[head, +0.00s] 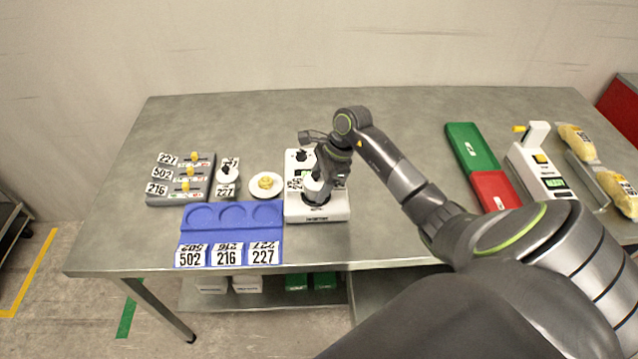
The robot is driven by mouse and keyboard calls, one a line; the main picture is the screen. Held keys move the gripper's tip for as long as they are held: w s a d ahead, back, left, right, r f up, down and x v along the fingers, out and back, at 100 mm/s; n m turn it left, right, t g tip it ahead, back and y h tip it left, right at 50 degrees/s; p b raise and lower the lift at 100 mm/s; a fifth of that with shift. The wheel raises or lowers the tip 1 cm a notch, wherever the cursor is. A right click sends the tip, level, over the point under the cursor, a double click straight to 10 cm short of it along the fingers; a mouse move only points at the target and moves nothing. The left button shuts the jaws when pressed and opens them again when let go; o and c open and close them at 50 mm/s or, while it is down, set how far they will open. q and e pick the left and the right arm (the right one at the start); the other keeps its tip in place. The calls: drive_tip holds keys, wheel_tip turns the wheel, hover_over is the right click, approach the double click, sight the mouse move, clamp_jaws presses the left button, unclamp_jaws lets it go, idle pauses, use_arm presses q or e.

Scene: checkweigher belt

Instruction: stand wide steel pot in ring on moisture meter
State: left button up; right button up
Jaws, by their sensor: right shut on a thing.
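The moisture meter (325,215) is a white device with a dark label along its front edge, standing near the table's front edge. My right gripper (320,180) reaches over it from the right and points down. It is shut on the wide steel pot (317,196), a small grey shape mostly covered by the gripper. The pot is over the middle of the meter. The ring is hidden behind the gripper and pot, so I cannot tell whether the pot stands in it. My left gripper is out of view.
A blue tray (215,236) with round recesses and number cards lies left of the meter. A white dish (265,193) with a yellow thing, a small numbered white pot (227,174) and a grey slider block (207,194) stand nearby. Green (471,147) and red (497,191) panels lie right.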

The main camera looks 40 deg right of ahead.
sight(313, 174)
drive_tip(key=shift+f+b, duration=0.25)
drive_tip(key=shift+b, duration=0.4)
idle(0.5)
idle(0.4)
drive_tip(key=o, duration=1.2)
drive_tip(key=shift+r+p, duration=1.8)
drive_tip(key=shift+r, duration=2.25)
drive_tip(key=shift+a+f, duration=0.1)
